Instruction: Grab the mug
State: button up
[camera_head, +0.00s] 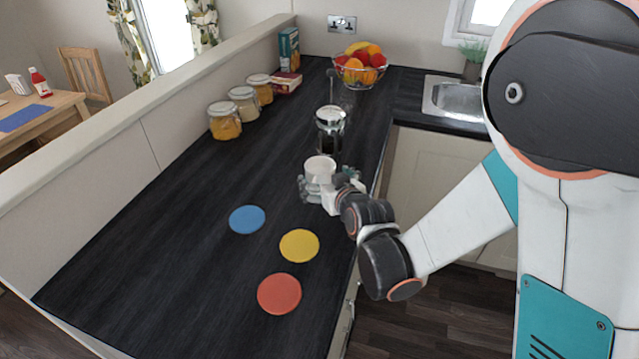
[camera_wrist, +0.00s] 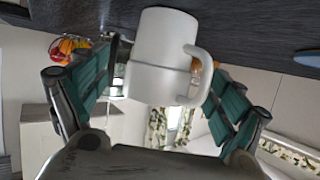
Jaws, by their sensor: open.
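The white mug (camera_head: 320,169) stands on the dark counter, right of centre, in front of the French press. My gripper (camera_head: 322,190) is at the mug, with its fingers around it at either side. In the wrist view the mug (camera_wrist: 158,62) is between the two teal-padded fingers of my gripper (camera_wrist: 160,68), which are open. The mug's handle (camera_wrist: 203,75) points right in that view, near the right finger. The wrist picture looks upside down, with the counter at the top. I cannot tell whether either finger touches the mug.
A French press (camera_head: 329,130) stands just behind the mug. Blue (camera_head: 247,219), yellow (camera_head: 299,245) and red (camera_head: 279,293) discs lie in front. Several jars (camera_head: 243,103) line the left wall. A fruit bowl (camera_head: 360,68) and sink (camera_head: 452,98) are farther back.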

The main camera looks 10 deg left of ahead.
aim_at(316, 172)
jog(key=b+x, duration=0.1)
jog(key=x, duration=0.3)
jog(key=shift+w+a, duration=0.1)
jog(key=shift+r, duration=0.15)
jog(key=c, duration=1.4)
